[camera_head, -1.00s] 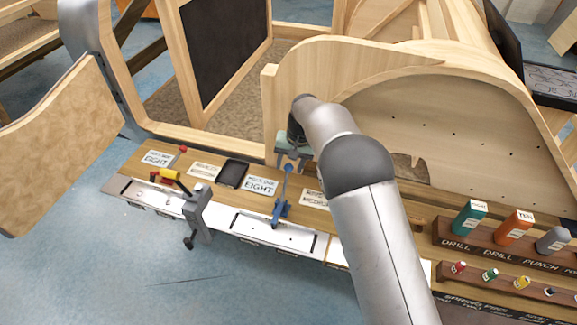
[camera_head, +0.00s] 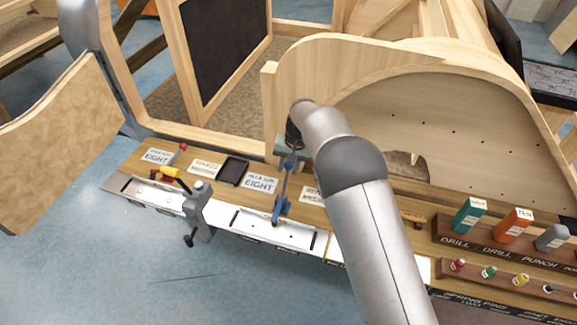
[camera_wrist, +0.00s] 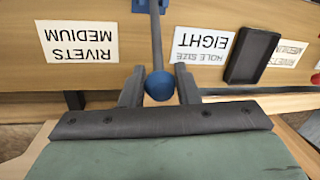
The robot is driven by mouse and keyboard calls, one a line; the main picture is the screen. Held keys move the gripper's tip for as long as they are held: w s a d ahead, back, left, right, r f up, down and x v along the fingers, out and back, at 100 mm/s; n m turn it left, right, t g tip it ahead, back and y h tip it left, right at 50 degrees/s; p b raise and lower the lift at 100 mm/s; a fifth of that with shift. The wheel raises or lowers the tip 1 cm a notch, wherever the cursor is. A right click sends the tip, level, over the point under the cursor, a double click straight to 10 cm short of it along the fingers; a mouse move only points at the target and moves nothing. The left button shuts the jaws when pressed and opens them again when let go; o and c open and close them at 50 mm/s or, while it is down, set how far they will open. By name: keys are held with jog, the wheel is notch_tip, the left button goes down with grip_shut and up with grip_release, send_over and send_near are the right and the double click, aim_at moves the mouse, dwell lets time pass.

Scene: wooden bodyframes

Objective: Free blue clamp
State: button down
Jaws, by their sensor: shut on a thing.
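The blue clamp (camera_head: 277,211) stands at the front edge of the wooden bench, on the metal plate. Its grey bar rises toward my gripper (camera_head: 292,160). In the wrist view the bar ends in a round blue knob (camera_wrist: 159,85), which sits between the two grey fingers of my gripper (camera_wrist: 159,90). The gripper is shut on this knob. My arm comes in from the lower right in the head view.
A yellow-handled clamp (camera_head: 197,205) stands on the bench to the left. A black tray (camera_head: 233,171) and label cards (camera_head: 261,184) lie between them. A curved wooden frame (camera_head: 440,110) rises behind the arm. Drill holders (camera_head: 468,216) stand at the right.

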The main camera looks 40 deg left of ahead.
aim_at(291, 181)
jog(key=shift+w+f, duration=0.2)
jog(key=w+f+b, duration=0.1)
jog(key=f+b, duration=0.2)
jog(key=w+f+b, duration=0.1)
jog(key=shift+w+a+f+b, duration=0.15)
jog(key=shift+w+a+b, duration=0.15)
jog(key=shift+w+a, duration=0.1)
jog(key=shift+w+a+f+b, duration=0.1)
jog(key=shift+w+f+b, duration=0.05)
jog(key=shift+f+b, duration=0.4)
jog(key=shift+w+f+b, duration=0.1)
jog(key=shift+f+b, duration=0.35)
jog(key=shift+f, duration=0.2)
jog(key=shift+f+b, duration=0.35)
jog(key=shift+f, duration=0.3)
jog(key=c, duration=1.1)
grip_release()
jog(key=shift+c, duration=0.2)
jog(key=shift+r, duration=0.2)
